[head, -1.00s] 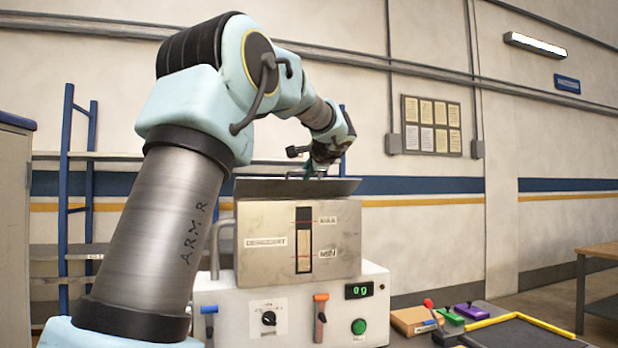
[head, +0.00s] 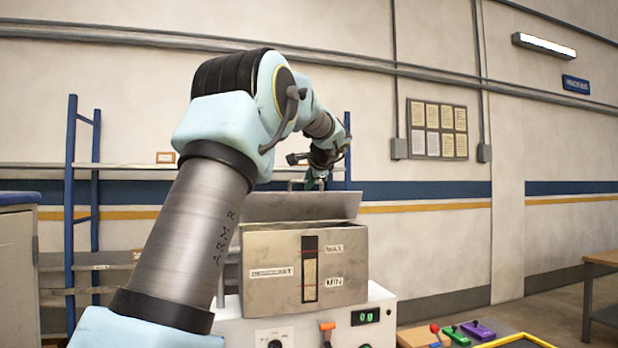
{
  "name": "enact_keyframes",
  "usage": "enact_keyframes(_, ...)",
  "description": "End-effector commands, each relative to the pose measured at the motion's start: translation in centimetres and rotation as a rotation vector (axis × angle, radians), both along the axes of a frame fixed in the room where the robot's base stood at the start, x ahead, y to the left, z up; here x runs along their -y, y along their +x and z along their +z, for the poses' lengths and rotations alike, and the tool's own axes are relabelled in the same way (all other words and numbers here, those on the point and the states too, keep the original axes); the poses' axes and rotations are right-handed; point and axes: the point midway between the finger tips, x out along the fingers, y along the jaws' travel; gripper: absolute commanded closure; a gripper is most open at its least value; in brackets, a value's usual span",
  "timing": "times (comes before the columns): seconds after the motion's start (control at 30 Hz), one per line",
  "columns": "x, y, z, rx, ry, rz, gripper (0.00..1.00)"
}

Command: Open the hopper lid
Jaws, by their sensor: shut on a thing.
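The hopper (head: 265,272) is a metal box with a DESICCANT label and a level window between MAX and MIN marks. It sits on a white machine with a green 0g display (head: 365,317). Its grey lid (head: 290,207) is tilted up, with its flat face showing above the box's top edge. My gripper (head: 314,184) is at the lid's upper edge, shut on the lid's handle, which is small and partly hidden. The fingertips are too small to see clearly. The hopper's inside is not visible.
My arm crosses the left of the view in front of blue-framed shelves (head: 71,190). A brown table (head: 604,258) stands far right.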

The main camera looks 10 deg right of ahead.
Motion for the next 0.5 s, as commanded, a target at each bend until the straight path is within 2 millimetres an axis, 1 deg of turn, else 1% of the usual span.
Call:
enact_keyframes(0.47, -0.09, 0.12, -0.16, -0.012, -0.001, 0.002, 1.0)
enact_keyframes(0.5, -0.09, 0.12, -0.16, -0.012, -0.001, 0.002, 0.82)
